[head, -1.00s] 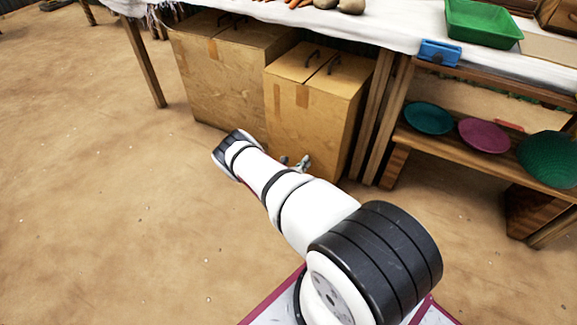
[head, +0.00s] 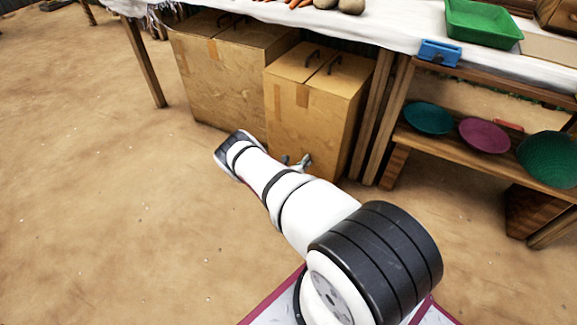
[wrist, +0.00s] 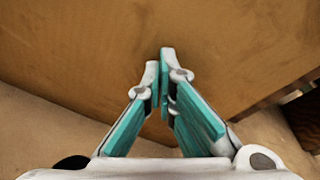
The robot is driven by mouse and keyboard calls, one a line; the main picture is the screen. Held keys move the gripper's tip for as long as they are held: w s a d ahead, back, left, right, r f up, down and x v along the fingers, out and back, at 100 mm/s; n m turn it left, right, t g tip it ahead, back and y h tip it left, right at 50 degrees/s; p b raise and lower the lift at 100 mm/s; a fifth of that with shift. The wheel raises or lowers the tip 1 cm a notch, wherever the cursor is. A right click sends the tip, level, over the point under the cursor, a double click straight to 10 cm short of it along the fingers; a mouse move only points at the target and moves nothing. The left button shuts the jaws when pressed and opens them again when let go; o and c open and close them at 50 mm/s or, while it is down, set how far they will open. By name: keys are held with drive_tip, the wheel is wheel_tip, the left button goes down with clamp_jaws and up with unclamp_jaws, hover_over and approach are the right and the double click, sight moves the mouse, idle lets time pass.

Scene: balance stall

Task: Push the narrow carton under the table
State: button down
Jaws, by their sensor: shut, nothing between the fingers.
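The narrow carton (head: 312,110) is the smaller brown box with two dark handles and tape on its top edge. It stands upright at the table's front, right of the wider carton (head: 225,85), and protrudes a little further forward. My gripper (head: 303,161) is low in front of its near face, partly hidden by my arm. In the wrist view, the carton's brown face (wrist: 235,40) fills the upper part. My gripper (wrist: 163,68) is shut and empty, its tips pointing at the lower part of that face. I cannot tell if they touch it.
The table (head: 385,38) has a white cloth and wooden legs. A leg stands close to the narrow carton's right side. Further right is a shelf (head: 455,150) with coloured bowls. A green tray (head: 484,22) is on top. Bare sandy ground (head: 90,190) lies open at left.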

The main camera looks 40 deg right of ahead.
drive_tip(key=w+d, duration=0.3)
drive_tip(key=d, duration=0.9)
drive_tip(key=shift+w, duration=0.15)
idle(0.7)
drive_tip(key=shift+s+a+p, duration=0.3)
drive_tip(key=shift+a+p, duration=0.25)
drive_tip(key=shift+a, duration=0.4)
drive_tip(key=shift+s+a+p, duration=0.25)
drive_tip(key=shift+a+p, duration=0.35)
drive_tip(key=shift+a, duration=0.4)
drive_tip(key=shift+s+a+p, duration=0.3)
drive_tip(key=shift+a+p, duration=0.25)
drive_tip(key=shift+a, duration=0.4)
